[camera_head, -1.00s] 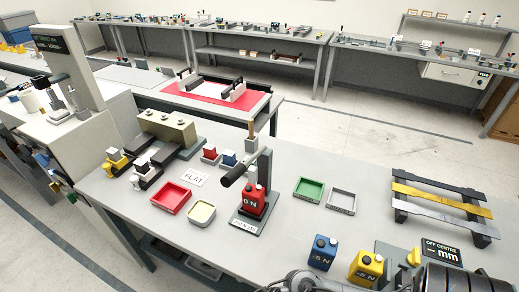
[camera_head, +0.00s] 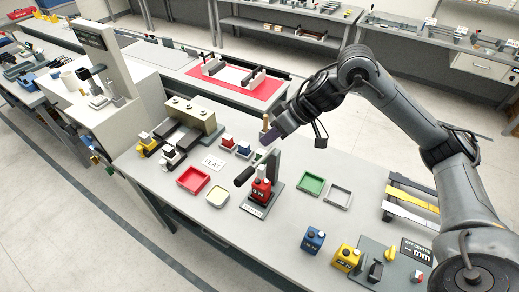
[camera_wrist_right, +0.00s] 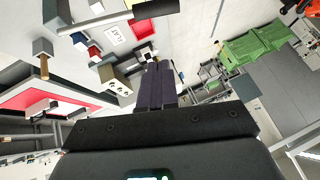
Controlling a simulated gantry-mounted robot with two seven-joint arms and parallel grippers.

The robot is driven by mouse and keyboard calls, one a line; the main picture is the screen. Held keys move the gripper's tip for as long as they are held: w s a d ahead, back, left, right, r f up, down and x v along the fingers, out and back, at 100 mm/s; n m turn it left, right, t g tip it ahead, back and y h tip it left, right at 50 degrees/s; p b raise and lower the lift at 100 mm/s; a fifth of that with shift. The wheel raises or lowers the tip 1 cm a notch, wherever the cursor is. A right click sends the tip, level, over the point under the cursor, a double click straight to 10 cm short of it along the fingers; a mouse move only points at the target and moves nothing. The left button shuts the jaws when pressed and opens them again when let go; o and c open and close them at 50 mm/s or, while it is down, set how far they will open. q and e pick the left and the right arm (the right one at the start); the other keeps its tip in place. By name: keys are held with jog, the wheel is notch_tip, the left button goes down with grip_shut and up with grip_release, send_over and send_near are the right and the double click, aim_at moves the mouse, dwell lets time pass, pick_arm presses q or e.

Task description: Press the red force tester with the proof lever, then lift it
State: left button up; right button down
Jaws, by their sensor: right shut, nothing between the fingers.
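The red force tester (camera_head: 261,190) stands upright on the dark base of the proof stand (camera_head: 258,207). The stand's black lever handle (camera_head: 243,176) sticks out to the left, beside the tester's top. My left gripper is not in view.
A blue tester (camera_head: 313,240) and a yellow tester (camera_head: 345,257) stand at the front right. A FLAT card (camera_head: 213,162) lies behind the trays.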

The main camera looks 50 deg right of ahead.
jog(key=p, duration=0.2)
send_over(250, 173)
jog(key=w, duration=0.1)
jog(key=f, duration=0.7)
jog(key=shift+d+f, duration=0.25)
jog(key=shift+d, duration=0.15)
jog(key=shift+s+a+f, duration=0.1)
jog(key=shift+s+f, duration=0.05)
jog(key=shift+f, duration=0.4)
jog(key=shift+s+a+f, duration=0.1)
jog(key=shift+s+f, duration=0.05)
jog(key=shift+f, duration=0.4)
jog(key=shift+s+a+f, duration=0.15)
jog(key=shift+f, duration=0.7)
jog(key=shift+a, duration=0.1)
